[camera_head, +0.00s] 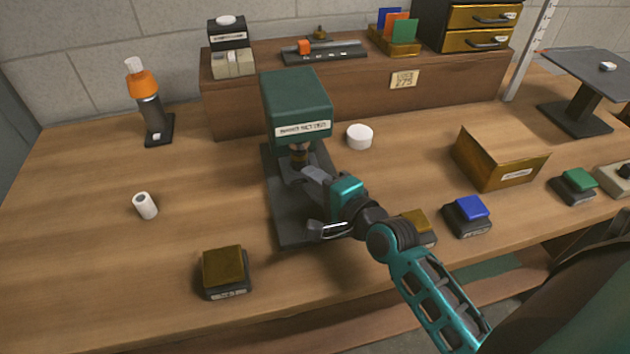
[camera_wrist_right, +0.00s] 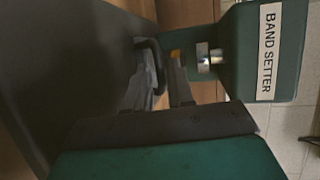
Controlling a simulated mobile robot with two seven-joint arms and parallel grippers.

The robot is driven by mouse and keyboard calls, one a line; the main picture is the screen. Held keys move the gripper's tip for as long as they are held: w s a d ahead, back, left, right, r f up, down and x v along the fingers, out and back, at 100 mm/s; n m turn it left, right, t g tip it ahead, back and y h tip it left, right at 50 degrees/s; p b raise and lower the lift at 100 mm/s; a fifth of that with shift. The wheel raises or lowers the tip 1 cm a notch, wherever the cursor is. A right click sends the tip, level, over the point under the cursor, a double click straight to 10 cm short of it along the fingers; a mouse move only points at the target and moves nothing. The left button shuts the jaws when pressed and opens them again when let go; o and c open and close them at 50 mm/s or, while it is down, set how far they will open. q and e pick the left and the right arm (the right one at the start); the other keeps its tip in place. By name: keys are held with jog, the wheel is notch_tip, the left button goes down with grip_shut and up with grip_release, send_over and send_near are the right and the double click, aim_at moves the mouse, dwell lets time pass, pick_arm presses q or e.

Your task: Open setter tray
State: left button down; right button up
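The band setter (camera_head: 297,105) stands mid-table, a green head with a white label above a dark base (camera_head: 290,228). In the right wrist view its head (camera_wrist_right: 268,50) is at the upper right. My right gripper (camera_head: 310,173) reaches in under the head, above the base. In the right wrist view its fingers (camera_wrist_right: 165,82) are near a dark curved bar (camera_wrist_right: 153,60); I cannot tell whether they touch it or how far apart they are. The tray cannot be told apart clearly from the dark base. My left gripper is not in view.
A white round piece (camera_head: 359,136) lies right of the setter. Left of it are a white cylinder (camera_head: 146,205) and an orange-topped bottle (camera_head: 144,88). A yellow-topped block (camera_head: 224,267) and a blue-topped block (camera_head: 467,213) sit near the front edge. The left table area is mostly clear.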

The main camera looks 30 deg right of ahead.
grip_shut()
dwell(1.1)
